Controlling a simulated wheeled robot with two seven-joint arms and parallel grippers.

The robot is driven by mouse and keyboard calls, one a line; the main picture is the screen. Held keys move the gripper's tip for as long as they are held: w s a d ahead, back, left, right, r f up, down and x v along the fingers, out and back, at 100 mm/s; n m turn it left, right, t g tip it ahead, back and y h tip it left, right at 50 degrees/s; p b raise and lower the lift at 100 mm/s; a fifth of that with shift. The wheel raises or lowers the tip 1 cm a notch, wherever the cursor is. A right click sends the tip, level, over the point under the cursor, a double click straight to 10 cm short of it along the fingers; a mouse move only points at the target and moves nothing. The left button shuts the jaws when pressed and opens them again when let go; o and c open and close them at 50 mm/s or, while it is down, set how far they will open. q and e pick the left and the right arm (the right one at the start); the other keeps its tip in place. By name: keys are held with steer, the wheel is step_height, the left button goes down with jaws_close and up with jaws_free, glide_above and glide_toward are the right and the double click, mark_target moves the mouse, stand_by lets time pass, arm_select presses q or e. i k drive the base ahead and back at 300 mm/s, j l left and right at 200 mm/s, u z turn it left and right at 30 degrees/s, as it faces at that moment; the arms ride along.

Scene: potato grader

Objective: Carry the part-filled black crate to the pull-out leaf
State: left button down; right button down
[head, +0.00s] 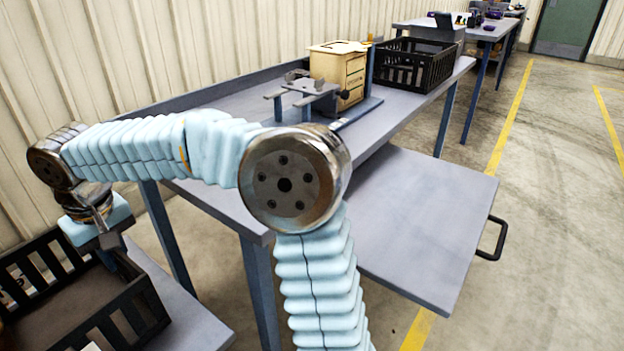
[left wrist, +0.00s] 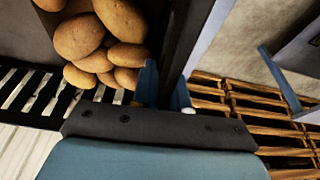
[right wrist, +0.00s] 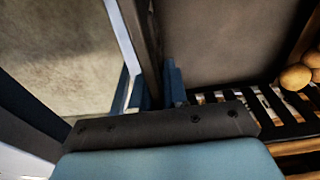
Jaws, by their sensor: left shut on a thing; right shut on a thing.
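The black slatted crate (head: 145,308) is at the lower left of the head view, by a low grey surface. Part of its dark floor is bare. In the left wrist view several potatoes (left wrist: 85,38) lie at one end. My right gripper (head: 115,262) is shut on the crate's near-right wall; the right wrist view shows its fingers (right wrist: 160,88) on either side of it. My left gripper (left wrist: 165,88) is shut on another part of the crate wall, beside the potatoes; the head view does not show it. The pull-out leaf (head: 425,225) is extended and bare, with a dark handle.
The grey workbench (head: 225,205) stands between crate and leaf, its legs close to the crate. It carries a wooden drawer box (head: 338,72), a small metal stand (head: 303,90) and another black crate (head: 415,65). Wooden slats (left wrist: 290,120) show beside the held crate. Floor at right is clear.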

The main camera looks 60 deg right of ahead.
mark_target(419, 212)
steer(key=k+l+u, duration=0.1)
steer(key=l, duration=0.15)
steer(key=k+l+u, duration=0.1)
steer(key=k+j+u, duration=0.25)
steer(key=k, duration=0.3)
steer(key=k+j+u, duration=0.1)
steer(key=k+u, duration=0.15)
steer(key=k, duration=0.25)
steer(key=k+l+z, duration=0.1)
steer(key=k+z, duration=0.25)
steer(key=k+l+z, duration=0.35)
steer(key=k, duration=0.15)
steer(key=k+l, duration=0.15)
steer(key=l, duration=0.2)
steer(key=k+l+z, duration=0.1)
steer(key=l, duration=0.25)
steer(key=k+l, duration=0.2)
steer(key=l, duration=0.5)
steer(key=k+l, duration=0.1)
steer(key=l, duration=0.25)
